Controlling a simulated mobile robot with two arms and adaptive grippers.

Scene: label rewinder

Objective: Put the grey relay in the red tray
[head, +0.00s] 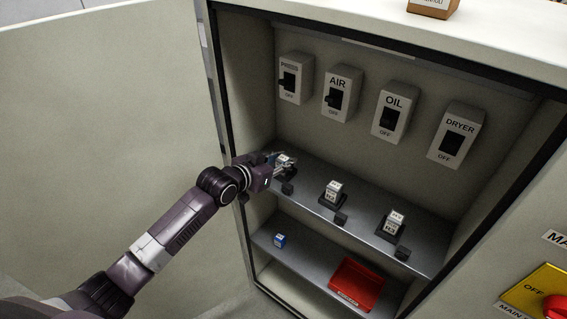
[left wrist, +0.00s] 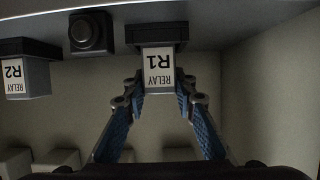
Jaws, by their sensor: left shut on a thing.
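A grey relay (left wrist: 158,68) with a white label reading RELAY R1 sits in a dark socket at the left end of the upper shelf. In the head view the relay (head: 285,158) is partly hidden by my left gripper (head: 279,160). In the left wrist view the blue-padded fingers of my left gripper (left wrist: 158,92) are on both sides of the relay, shut on it. The red tray (head: 357,286) lies on the lower shelf at the right, with a label on its front. My right gripper is not in view.
Relay R2 (head: 333,190) and another relay (head: 394,222) stand in sockets along the upper shelf, with black knobs in front. A blue block (head: 279,240) sits on the lower shelf, left of the tray. Several switches line the back wall. The cabinet door (head: 100,130) is at left.

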